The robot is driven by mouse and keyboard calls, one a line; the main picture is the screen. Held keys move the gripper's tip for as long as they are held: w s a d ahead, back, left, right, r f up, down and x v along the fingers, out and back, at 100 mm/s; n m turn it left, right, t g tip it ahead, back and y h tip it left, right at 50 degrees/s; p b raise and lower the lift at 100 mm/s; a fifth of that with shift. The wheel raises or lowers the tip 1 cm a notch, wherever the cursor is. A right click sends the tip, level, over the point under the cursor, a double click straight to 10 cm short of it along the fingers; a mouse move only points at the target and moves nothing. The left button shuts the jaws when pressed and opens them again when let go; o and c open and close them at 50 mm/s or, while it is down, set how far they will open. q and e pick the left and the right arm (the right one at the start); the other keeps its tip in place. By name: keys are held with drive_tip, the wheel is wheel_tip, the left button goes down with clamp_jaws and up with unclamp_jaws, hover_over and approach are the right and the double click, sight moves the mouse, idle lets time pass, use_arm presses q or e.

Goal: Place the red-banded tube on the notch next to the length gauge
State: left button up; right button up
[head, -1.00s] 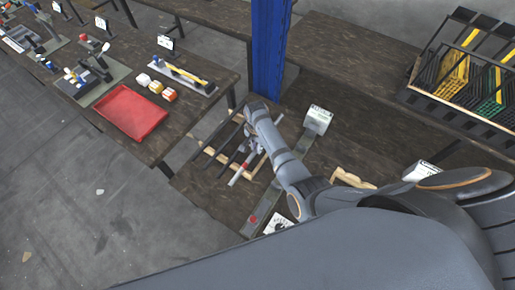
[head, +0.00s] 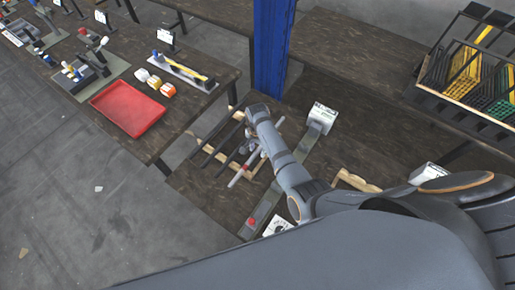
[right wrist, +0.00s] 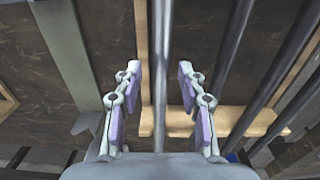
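The red-banded tube (head: 236,179) is thin and pale grey and lies at the right side of a wooden rack (head: 210,150); its red band shows near the gripper. My right gripper (head: 250,153) is over this tube. In the right wrist view the right gripper (right wrist: 160,95) is open, with the grey tube (right wrist: 161,45) running between its pads and gaps on both sides. The band is hidden there. A grey-green strip with a red end and a white display box (head: 322,117), apparently the length gauge, lies right of the rack. A notched wooden block (head: 357,181) lies further right. My left gripper is out of view.
Darker rods (right wrist: 235,60) lie close to the right of the tube in the right wrist view. A red tray (head: 128,108) is on the left table. A blue post (head: 271,50) rises behind the rack. Crates (head: 465,80) stand at the far right.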

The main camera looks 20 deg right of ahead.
sight(257, 150)
wheel_tip(257, 150, up, 8)
drive_tip(key=p, duration=0.7)
drive_tip(key=shift+f+p, duration=0.25)
drive_tip(key=shift+p, duration=0.05)
drive_tip(key=shift+r+b, duration=0.4)
drive_tip(key=shift+r, duration=2)
drive_tip(key=shift+f, duration=0.1)
